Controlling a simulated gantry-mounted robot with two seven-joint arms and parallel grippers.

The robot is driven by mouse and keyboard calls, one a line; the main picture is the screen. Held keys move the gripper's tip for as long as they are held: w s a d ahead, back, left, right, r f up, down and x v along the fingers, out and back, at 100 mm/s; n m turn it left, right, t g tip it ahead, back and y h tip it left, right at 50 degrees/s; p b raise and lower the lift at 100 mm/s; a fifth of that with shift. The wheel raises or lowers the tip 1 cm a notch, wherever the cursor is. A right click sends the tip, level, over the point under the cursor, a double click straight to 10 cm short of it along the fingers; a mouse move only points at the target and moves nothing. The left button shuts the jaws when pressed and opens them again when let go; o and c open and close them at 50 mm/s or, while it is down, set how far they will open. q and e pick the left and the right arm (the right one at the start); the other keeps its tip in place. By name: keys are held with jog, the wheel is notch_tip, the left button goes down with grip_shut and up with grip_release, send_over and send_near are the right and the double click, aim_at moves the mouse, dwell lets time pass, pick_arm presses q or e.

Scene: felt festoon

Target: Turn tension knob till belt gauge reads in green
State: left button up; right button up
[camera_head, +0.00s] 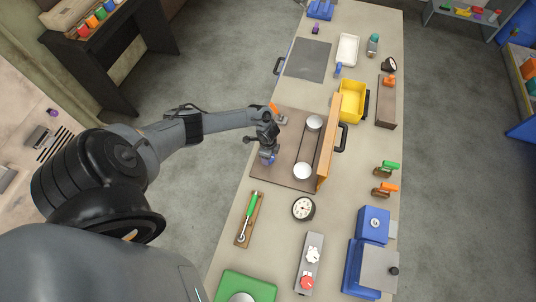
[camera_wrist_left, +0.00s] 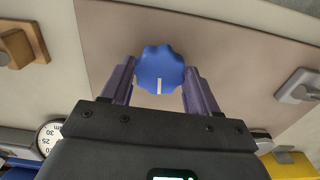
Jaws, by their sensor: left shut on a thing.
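The blue scalloped tension knob (camera_wrist_left: 160,70) has a white mark that points toward the bottom of the left wrist view. My left gripper (camera_wrist_left: 160,88) is shut on it, with one finger at each side. In the head view my left gripper (camera_head: 268,155) is over the left part of a brown board (camera_head: 285,180). Two pale round pulleys, one far (camera_head: 314,122) and one near (camera_head: 303,171), sit on the board beside an upright wooden panel (camera_head: 327,145). My right gripper is not in view.
A round white-faced dial (camera_head: 303,208) stands just in front of the board. An orange-handled piece (camera_head: 278,113) is at the board's far left corner. A green-handled tool (camera_head: 250,217) lies at the near left, and a yellow bin (camera_head: 352,100) stands behind the panel.

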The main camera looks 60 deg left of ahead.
pick_arm(q)
jog(key=o, duration=1.1)
jog(key=shift+c, duration=0.2)
jog(key=shift+r, duration=0.1)
notch_tip(320, 180, up, 11)
jog(key=p, duration=0.1)
jog(key=shift+f, duration=0.2)
